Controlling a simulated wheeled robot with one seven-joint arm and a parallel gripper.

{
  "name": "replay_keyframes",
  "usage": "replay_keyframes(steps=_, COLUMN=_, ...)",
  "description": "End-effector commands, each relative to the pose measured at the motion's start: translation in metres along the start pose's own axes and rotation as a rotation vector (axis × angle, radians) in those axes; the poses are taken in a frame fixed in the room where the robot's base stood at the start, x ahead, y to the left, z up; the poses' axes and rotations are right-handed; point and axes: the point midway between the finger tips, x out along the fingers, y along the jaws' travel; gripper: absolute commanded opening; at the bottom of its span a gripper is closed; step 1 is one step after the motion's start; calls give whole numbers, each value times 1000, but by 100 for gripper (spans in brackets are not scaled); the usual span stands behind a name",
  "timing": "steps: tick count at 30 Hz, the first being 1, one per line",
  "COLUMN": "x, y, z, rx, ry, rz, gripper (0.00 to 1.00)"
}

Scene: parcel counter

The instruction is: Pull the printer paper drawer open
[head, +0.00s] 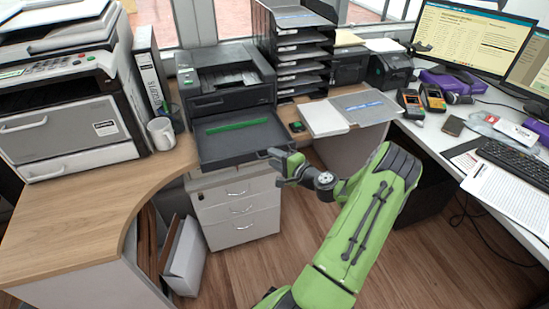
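The dark grey printer (228,78) stands on the wooden counter, left of the letter trays. Its paper drawer (225,145) sticks out at the front, open at the top, with a green strip (236,125) lying across its inside. The drawer's front reaches past the counter edge, above a white drawer cabinet. My gripper (277,166) is at the drawer's front right corner, reached in from the right. The fingers are small and dark here, so I cannot tell if they touch the drawer or how far they are apart.
A white drawer cabinet (236,208) stands below. A large copier (68,125) is further left. The floor in front is clear.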

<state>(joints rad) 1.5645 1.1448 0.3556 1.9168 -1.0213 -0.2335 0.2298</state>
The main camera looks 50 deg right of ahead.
Motion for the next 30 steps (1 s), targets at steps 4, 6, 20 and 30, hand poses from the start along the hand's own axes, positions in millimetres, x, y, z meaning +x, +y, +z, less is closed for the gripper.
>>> replay_keyframes(steps=4, x=-36, y=-2, z=-2, rx=5, ry=7, rz=1, gripper=35)
replay_keyframes(steps=6, x=-57, y=-3, z=-2, rx=5, ry=8, rz=0, gripper=35)
replay_keyframes(steps=20, x=-150, y=-1, z=0, rx=0, ry=3, rz=-2, gripper=35)
replay_keyframes(steps=30, x=-150, y=0, z=0, rx=0, ry=1, rz=-1, gripper=35)
